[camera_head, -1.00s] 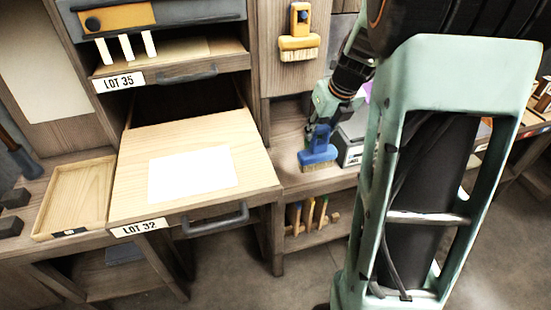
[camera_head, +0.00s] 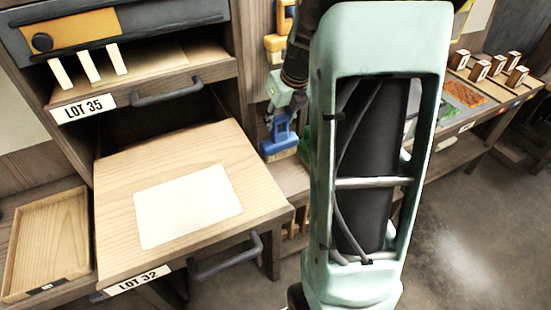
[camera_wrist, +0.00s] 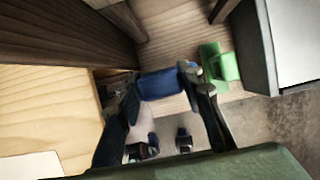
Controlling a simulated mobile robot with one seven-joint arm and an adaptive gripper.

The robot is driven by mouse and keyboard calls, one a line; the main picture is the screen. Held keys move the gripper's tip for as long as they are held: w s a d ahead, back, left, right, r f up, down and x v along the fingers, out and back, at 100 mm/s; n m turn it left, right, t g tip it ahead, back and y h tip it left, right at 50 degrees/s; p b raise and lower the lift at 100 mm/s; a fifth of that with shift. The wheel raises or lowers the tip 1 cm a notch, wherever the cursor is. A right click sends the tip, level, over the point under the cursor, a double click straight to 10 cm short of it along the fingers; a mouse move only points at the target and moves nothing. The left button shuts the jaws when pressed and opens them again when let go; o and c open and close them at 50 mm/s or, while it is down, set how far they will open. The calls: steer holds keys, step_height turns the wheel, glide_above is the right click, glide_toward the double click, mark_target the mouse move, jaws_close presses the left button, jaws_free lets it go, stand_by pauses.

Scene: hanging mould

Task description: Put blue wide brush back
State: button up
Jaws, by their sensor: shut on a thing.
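The blue wide brush (camera_head: 280,143) is held by my gripper (camera_head: 276,118), just right of the open LOT 32 drawer. In the wrist view the blue brush (camera_wrist: 160,84) lies between the two fingertips of my gripper (camera_wrist: 160,82), which are shut on it. It appears to be clear of the wooden surface below, though the gap is hard to judge. A yellow brush (camera_head: 279,45) hangs on the wooden panel behind my arm, partly hidden by it. My arm also hides part of the panel beside it.
The LOT 32 drawer (camera_head: 118,190) stands pulled out, with a white sheet (camera_head: 187,205) on it. The LOT 35 shelf (camera_head: 200,68) is above. A green object (camera_wrist: 222,64) lies on the wooden surface near the brush. A shallow wooden tray (camera_head: 45,245) is at left.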

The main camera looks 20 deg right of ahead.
mark_target(280, 140)
step_height(280, 140, down, 8)
steer(key=shift+d+f+b, duration=0.1)
steer(key=shift+f+b, duration=0.15)
steer(key=shift+b, duration=0.6)
steer(key=shift+s+r, duration=0.1)
steer(key=o, duration=1)
steer(key=shift+p+v, duration=1.25)
steer(key=shift+v, duration=4.75)
